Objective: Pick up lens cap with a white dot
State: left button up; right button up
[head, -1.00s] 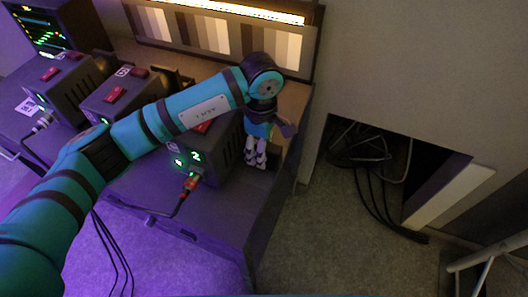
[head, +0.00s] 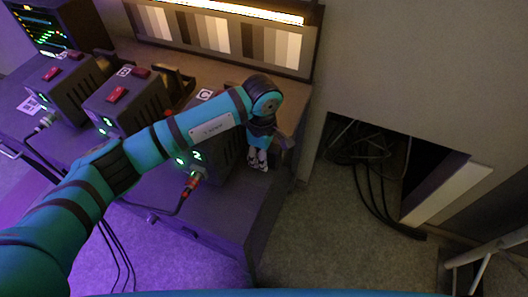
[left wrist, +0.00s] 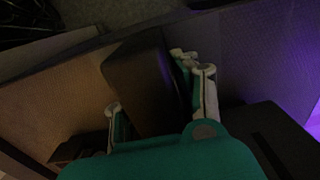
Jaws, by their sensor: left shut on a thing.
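My left gripper (head: 258,160) points down at the right end of the bench (head: 215,215), beside the right-hand dark box (head: 215,170). In the left wrist view its two pale-tipped fingers (left wrist: 155,88) stand on either side of a dark, block-like thing (left wrist: 138,72), and the gripper is shut on it. This view is dim, and I cannot tell whether the thing is a lens cap. No white dot shows on it. I cannot make out a lens cap with a white dot in either view. My right gripper is not in view.
Two more dark boxes with red switches, a middle one (head: 125,105) and a left one (head: 70,85), stand on the bench. A cable with a red plug (head: 192,182) runs from the right box. A striped grey chart (head: 215,38) stands behind. Cables hang in a wall opening (head: 375,165).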

pick_arm(q)
grip_shut()
jog(key=shift+r, duration=0.5)
notch_tip(320, 180, up, 2)
jog(key=shift+b, duration=0.55)
jog(key=shift+s+d+r, duration=0.25)
jog(key=shift+s+d, duration=0.15)
jog(key=shift+s, duration=0.1)
jog(key=s+d+r+b, duration=0.1)
jog(key=s+d+b, duration=0.2)
jog(key=s+d, duration=0.6)
jog(key=shift+s+r, duration=0.25)
jog(key=shift+s, duration=1.1)
